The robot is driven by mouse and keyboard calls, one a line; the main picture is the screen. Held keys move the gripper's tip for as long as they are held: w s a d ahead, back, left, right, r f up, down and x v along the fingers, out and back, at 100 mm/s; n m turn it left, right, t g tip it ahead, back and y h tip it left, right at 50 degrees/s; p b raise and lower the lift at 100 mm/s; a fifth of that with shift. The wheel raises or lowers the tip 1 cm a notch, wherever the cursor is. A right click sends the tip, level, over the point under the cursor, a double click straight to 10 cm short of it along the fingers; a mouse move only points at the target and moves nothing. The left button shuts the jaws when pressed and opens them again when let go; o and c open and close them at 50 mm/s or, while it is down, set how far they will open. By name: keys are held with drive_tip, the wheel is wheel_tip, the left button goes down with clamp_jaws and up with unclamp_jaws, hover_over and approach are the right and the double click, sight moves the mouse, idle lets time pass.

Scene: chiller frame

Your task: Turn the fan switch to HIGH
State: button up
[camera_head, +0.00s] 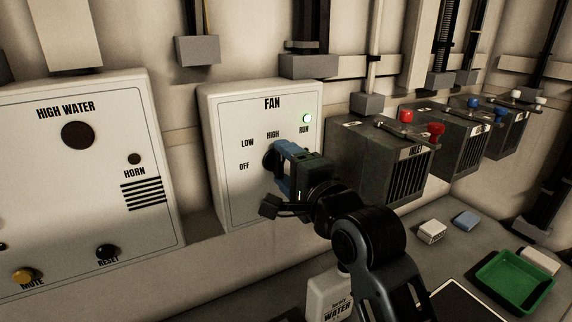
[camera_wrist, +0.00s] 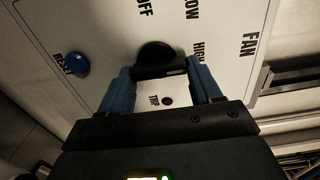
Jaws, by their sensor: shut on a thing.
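The fan switch is a round black knob with a bar-shaped handle (camera_wrist: 155,60) on the white FAN panel (camera_head: 225,190). In the head view the knob (camera_head: 268,160) is partly hidden behind my gripper (camera_head: 280,160). OFF, LOW and HIGH labels surround it. In the wrist view my gripper's (camera_wrist: 160,72) two blue fingers are on either side of the handle, shut on it. The handle's right end lies close to the HIGH label (camera_wrist: 197,50). I cannot make out a pointer mark.
The HIGH WATER panel (camera_head: 80,220) is at the left. A dark INLET box (camera_head: 375,160) with red knobs stands right of the fan panel. A blue RESET button (camera_wrist: 76,64) and dark TRIP lamp (camera_wrist: 167,101) are near my fingers. A green tray (camera_head: 490,290) sits lower right.

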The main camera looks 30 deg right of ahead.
drive_tip(key=shift+d, duration=0.1)
drive_tip(key=o, duration=1.1)
drive_tip(key=shift+c, duration=0.2)
drive_tip(key=s+b, duration=0.1)
drive_tip(key=s, duration=0.6)
drive_tip(key=shift+s, duration=0.4)
